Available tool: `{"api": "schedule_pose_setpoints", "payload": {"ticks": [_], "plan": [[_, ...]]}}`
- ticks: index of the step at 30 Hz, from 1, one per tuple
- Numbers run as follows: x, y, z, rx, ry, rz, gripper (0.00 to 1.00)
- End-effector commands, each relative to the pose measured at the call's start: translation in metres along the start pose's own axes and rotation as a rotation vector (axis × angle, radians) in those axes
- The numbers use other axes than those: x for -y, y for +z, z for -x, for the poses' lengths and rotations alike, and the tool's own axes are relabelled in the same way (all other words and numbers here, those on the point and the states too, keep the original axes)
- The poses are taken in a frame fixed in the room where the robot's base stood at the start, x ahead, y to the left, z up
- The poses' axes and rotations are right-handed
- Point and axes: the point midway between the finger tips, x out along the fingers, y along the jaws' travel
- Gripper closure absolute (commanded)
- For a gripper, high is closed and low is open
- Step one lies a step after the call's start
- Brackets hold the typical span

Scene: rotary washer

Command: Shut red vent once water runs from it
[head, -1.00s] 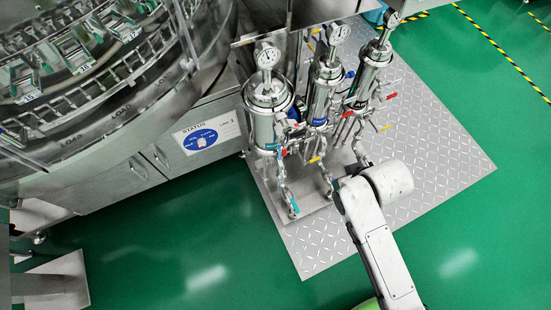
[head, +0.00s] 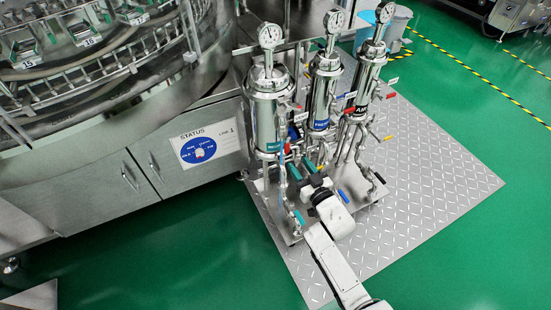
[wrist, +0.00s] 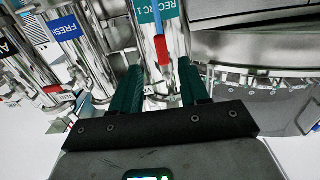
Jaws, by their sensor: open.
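The red vent handle (wrist: 162,50) shows in the wrist view, on the filter housing labelled RECIRC 1 (wrist: 150,12). A narrow blue streak (wrist: 157,18) adjoins the handle; it looks like running water. In the head view my gripper (head: 301,168) is low in front of the housings; contact with the handle cannot be told.
Two more housings, FRESH (head: 321,95) and AIR (head: 361,85), stand to the right, with gauges on top and small coloured handles. The washer cabinet (head: 120,180) with a status panel (head: 207,145) is at left. The tread plate (head: 420,185) is clear at right.

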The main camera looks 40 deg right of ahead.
Motion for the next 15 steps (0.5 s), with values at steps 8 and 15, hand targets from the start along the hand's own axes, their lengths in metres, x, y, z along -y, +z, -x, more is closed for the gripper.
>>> {"api": "schedule_pose_setpoints", "payload": {"ticks": [8,15], "plan": [[-0.001,0.001,-0.025,-0.017,-0.005,0.0,0.55],[0.0,0.001,-0.069,-0.017,-0.006,0.0,0.55]]}}
